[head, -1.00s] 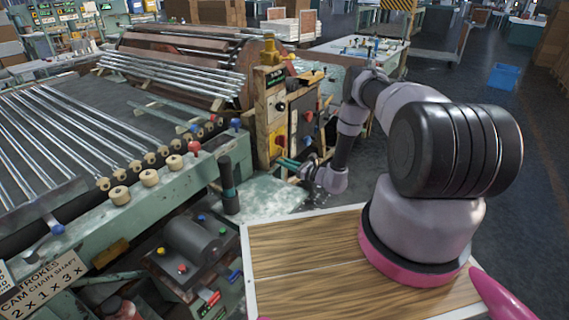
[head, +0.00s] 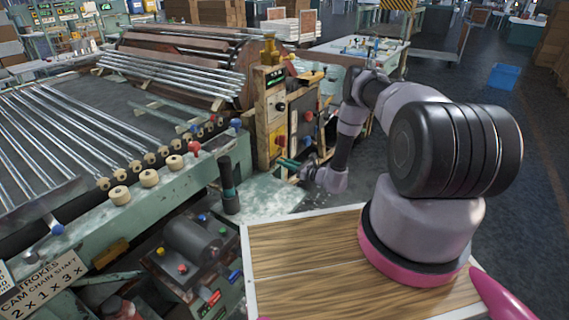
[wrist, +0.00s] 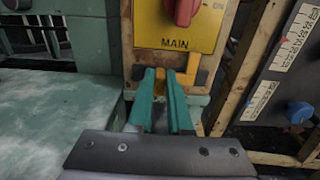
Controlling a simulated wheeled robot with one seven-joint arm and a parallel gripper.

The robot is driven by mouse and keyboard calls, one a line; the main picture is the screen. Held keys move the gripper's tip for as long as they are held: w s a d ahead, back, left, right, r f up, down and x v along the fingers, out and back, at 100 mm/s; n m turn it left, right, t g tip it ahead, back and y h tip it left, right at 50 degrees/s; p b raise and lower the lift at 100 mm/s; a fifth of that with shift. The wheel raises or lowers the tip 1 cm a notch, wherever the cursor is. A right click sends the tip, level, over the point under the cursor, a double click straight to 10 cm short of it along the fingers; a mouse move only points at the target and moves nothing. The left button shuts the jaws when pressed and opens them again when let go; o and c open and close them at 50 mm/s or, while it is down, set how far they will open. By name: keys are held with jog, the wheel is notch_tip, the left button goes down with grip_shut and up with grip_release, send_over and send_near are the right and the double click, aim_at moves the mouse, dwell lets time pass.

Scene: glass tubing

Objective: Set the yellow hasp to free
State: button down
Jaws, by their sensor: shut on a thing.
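The yellow-orange hasp (wrist: 188,77) sits on the wooden panel just below the yellow plate marked MAIN (wrist: 178,42), in the wrist view. Part of it shows between and to the right of my teal fingers. My gripper (wrist: 160,74) is shut on the hasp, its fingers pointing at the panel. The fingers hide the hasp's left and lower parts. In the head view my gripper (head: 288,163) is at the lower front of the control post (head: 262,128), and the hasp is too small to make out there.
A red rotary knob (wrist: 185,10) is on the plate just above my fingers. A grey panel with labels and a blue knob (wrist: 299,112) stands at the right. A pale green machine bed (head: 268,198) lies beside the post. A dark upright handle (head: 228,185) stands left of my gripper.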

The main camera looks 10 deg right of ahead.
jog(key=shift+s+a, duration=1)
jog(key=c, duration=0.8)
grip_release()
jog(key=shift+c, duration=0.2)
jog(key=shift+s+d, duration=0.1)
jog(key=shift+d, duration=0.05)
jog(key=v, duration=1)
jog(key=shift+s, duration=0.2)
jog(key=shift+d, duration=0.1)
